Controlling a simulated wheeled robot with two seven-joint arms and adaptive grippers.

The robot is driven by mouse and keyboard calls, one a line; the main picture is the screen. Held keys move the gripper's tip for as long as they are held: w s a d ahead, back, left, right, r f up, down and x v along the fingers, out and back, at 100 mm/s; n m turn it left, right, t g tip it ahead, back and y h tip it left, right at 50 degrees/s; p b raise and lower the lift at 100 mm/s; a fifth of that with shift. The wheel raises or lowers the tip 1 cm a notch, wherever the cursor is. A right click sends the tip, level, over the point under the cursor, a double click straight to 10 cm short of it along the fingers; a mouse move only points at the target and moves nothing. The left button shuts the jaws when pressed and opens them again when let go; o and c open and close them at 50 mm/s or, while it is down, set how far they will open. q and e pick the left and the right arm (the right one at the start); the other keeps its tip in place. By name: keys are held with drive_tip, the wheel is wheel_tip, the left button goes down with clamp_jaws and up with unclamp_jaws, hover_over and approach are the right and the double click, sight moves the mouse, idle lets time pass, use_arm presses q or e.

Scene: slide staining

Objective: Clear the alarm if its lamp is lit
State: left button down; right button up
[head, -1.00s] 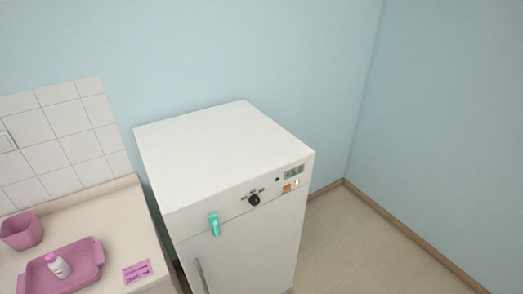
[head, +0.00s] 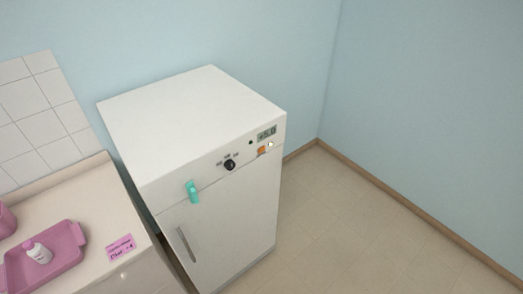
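A white cabinet (head: 205,110) with a closed door stands against the blue wall. Its front panel has a small grey display (head: 267,134) that seems to read about +5.0. A small round dark spot (head: 250,142), possibly the lamp, sits left of the display and looks unlit. An orange square button (head: 262,151) is below the display, with a small pale mark (head: 270,144) beside it. A black knob (head: 230,165) with small markings above it is further left. Neither gripper is in view.
A teal tag (head: 193,192) hangs at the panel's left, above the vertical door handle (head: 187,244). A counter at left bears a pink tray (head: 18,272) with a white bottle (head: 39,253) and a pink label (head: 121,248). Floor (head: 330,220) right of the cabinet is clear.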

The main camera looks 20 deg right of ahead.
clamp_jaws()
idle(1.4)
